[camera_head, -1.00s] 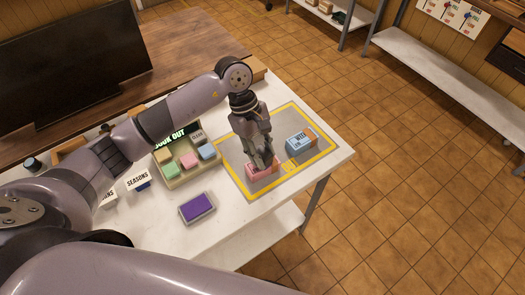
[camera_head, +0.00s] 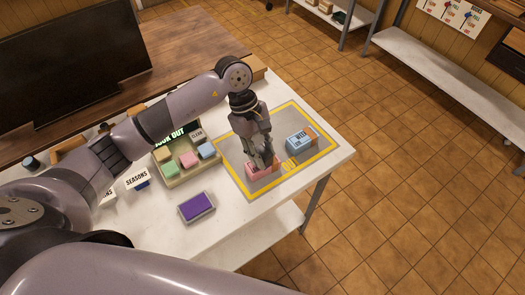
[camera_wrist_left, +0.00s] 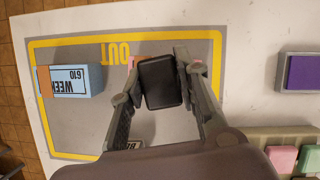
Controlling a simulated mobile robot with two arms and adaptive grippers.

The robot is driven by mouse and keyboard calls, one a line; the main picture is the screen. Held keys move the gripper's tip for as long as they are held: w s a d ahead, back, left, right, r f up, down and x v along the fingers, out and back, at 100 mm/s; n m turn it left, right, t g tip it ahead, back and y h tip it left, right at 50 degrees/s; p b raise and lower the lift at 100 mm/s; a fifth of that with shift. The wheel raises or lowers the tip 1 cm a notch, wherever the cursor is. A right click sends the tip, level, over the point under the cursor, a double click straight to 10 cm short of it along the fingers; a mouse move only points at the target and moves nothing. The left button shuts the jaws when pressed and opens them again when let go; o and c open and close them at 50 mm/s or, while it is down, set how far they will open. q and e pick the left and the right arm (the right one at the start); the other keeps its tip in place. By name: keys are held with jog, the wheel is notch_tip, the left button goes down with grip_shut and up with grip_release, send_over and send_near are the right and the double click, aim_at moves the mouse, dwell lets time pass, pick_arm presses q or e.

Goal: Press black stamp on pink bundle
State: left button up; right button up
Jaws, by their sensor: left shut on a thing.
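My left gripper (camera_head: 263,162) is shut on the black stamp (camera_wrist_left: 162,83), which sits between the two fingers in the left wrist view. The gripper points down over the pink bundle (camera_head: 262,174) on the grey mat (camera_head: 235,158) with a yellow border. In the left wrist view the stamp covers most of the pink bundle (camera_wrist_left: 134,62), and only small pink parts show beside it. I cannot tell whether the stamp touches the bundle. My right gripper is not in view.
A blue bundle (camera_head: 299,141) marked WEEK lies on the mat to the right. A purple ink pad (camera_head: 197,207) lies in front, on the white table (camera_head: 236,233). A tray (camera_head: 192,178) of coloured blocks stands left of the mat. The table's right edge is close to the mat.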

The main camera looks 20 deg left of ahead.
pick_arm(q)
jog(key=shift+s+f+b, duration=0.1)
jog(key=shift+f+b, duration=0.15)
jog(key=shift+b, duration=0.2)
dwell(1.1)
jog(key=shift+r, duration=0.1)
dwell(0.4)
jog(key=shift+r+p, duration=0.4)
jog(key=shift+r, duration=0.55)
jog(key=shift+r+p, duration=0.8)
jog(key=shift+r, duration=1.8)
